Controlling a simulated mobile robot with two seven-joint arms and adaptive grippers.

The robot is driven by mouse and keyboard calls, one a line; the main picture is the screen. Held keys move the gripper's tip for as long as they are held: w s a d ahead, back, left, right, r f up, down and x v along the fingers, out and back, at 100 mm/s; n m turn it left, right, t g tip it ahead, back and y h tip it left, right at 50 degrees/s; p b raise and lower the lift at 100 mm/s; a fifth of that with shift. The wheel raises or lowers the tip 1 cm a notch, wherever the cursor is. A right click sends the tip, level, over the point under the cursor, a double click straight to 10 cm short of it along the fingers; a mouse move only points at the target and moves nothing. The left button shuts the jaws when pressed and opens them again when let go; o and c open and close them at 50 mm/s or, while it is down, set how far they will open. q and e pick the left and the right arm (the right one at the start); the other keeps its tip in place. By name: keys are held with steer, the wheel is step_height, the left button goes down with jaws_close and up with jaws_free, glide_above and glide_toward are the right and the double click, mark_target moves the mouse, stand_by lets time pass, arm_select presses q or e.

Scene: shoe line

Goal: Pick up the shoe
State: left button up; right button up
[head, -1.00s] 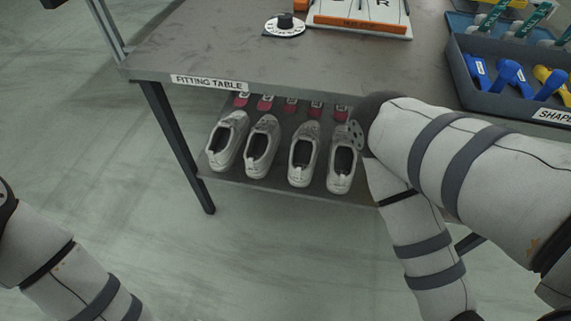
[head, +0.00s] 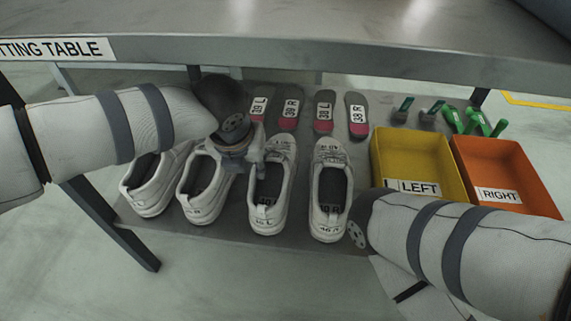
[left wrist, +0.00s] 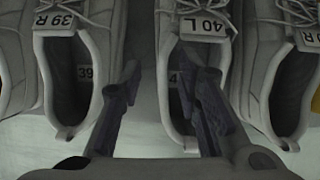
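Four white shoes stand in a row on the lower shelf (head: 240,238). The third shoe from the left, marked 40 L (head: 270,215), is below and right of my left gripper (head: 252,160) in the head view. In the left wrist view this shoe (left wrist: 165,85) is in the middle. My left gripper's dark fingers (left wrist: 160,68) are apart there, one over the gap beside the 39 R shoe (left wrist: 88,60), the other over the 40 L opening. The shoe's side wall shows between them; contact is unclear. My right gripper is out of view.
The 40 R shoe (head: 330,222) stands close on the right. Insoles (head: 289,105) lie behind the shoes. A yellow LEFT bin (head: 418,160) and orange RIGHT bin (head: 500,170) are at the right. The table top (head: 300,42) overhangs the shelf.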

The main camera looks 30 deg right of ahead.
mark_target(252, 171)
arm_select(q)
steer(key=shift+w+d+f, duration=0.1)
steer(key=shift+f, duration=0.05)
steer(key=b+x, duration=0.4)
steer(key=x, duration=0.3)
steer(key=shift+f, duration=0.2)
steer(key=shift+r, duration=0.15)
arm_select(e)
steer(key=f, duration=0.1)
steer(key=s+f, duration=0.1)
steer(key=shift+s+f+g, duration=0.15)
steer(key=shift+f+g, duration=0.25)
arm_select(q)
jaws_close()
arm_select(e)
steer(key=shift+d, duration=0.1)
